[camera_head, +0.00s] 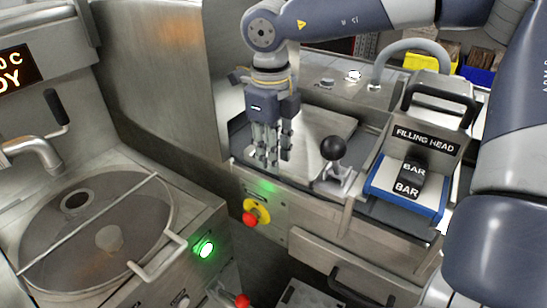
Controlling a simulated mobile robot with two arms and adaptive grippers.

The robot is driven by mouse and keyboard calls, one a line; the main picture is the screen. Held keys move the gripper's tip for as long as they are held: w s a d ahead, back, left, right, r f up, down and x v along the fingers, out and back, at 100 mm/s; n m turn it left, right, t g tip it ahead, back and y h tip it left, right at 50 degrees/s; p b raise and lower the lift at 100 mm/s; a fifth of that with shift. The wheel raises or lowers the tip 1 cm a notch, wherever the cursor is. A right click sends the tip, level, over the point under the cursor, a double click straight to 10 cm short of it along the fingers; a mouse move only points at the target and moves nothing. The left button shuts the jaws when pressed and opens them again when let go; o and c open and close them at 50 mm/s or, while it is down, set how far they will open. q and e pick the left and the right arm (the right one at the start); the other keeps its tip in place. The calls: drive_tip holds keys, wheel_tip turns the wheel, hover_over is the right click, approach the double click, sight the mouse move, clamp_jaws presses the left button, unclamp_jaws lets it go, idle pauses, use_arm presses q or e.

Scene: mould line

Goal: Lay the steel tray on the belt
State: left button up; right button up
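A flat steel tray (330,130) lies level at the belt (240,137), behind the black-knobbed lever. I cannot tell whether its whole underside rests on the belt. My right gripper (271,158) points down at the left front part of the tray. Its fingers overlap the tray in the picture, and I cannot tell whether they touch or grip its edge. My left gripper is out of view.
A lever with a black knob (333,148) stands close right of my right gripper. The filling head (425,140) is farther right. A red stop button (250,218) is on the front panel. A round-lidded kettle (95,220) stands at left.

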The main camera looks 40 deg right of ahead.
wheel_tip(320, 180, up, 10)
drive_tip(key=shift+s+a+r, duration=0.15)
drive_tip(key=shift+a+r, duration=0.05)
drive_tip(key=shift+a, duration=0.1)
idle(0.4)
